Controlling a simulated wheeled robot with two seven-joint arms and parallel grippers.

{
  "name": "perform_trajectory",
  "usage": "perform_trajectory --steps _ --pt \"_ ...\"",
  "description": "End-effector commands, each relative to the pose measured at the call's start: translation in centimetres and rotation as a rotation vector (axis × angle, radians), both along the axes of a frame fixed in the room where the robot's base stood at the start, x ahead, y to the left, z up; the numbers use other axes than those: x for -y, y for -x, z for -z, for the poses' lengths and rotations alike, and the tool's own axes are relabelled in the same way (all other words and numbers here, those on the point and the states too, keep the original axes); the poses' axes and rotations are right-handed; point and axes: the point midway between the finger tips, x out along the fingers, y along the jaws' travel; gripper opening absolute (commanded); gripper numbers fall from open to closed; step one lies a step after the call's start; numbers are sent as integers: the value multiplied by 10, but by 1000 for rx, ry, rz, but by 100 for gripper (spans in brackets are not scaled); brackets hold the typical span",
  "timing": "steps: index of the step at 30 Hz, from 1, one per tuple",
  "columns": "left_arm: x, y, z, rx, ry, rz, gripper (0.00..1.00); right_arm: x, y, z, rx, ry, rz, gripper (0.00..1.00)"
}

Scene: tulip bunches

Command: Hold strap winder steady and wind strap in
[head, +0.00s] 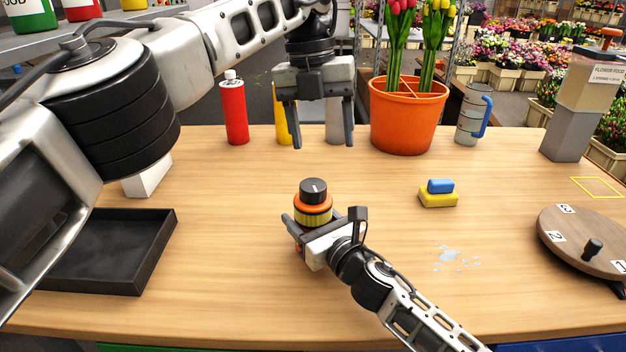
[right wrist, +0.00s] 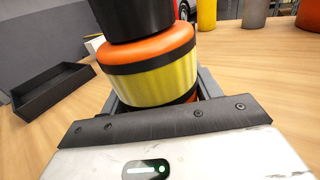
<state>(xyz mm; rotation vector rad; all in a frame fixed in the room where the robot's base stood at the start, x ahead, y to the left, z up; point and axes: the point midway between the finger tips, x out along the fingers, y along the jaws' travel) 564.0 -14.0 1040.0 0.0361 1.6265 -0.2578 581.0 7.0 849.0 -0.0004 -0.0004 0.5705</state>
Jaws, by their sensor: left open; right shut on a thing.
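The strap winder (head: 313,208) stands upright on the table in the middle of the head view. It has a black knob on top with a white mark, an orange rim and a yellow band wound around its body. My right gripper (head: 313,222) is shut on the winder's body from the near side. In the right wrist view the winder (right wrist: 150,75) sits between the fingers, its top cut off by the frame. My left gripper (head: 320,143) is open and empty, pointing down, above and beyond the winder. No loose strap end shows clearly.
A black tray (head: 158,240) lies at left. A red bottle (head: 234,112), an orange tulip pot (head: 405,120) and a measuring jug (head: 473,115) stand at the back.

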Motion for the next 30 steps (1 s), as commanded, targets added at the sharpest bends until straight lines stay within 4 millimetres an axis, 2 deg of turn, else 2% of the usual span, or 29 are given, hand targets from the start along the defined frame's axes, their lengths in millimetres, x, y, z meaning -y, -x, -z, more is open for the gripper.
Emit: perform_trajectory --steps 1,5,11,14,24,30 --pt "-4 -1 -8 21 -51 -68 65 0 0 1 -1 0 1 29" --pt "-11 -4 -18 53 -127 -192 65 0 0 1 -1 0 1 29" --pt "-14 -5 -9 62 -150 -231 65 0 0 1 -1 0 1 29" --pt "-14 -4 5 60 -149 -227 65 0 0 1 -1 0 1 29" --pt "-14 -4 73 59 -147 -228 65 0 0 1 -1 0 0 29" --pt "-13 -4 94 60 -145 -229 65 0 0 1 -1 0 0 29"
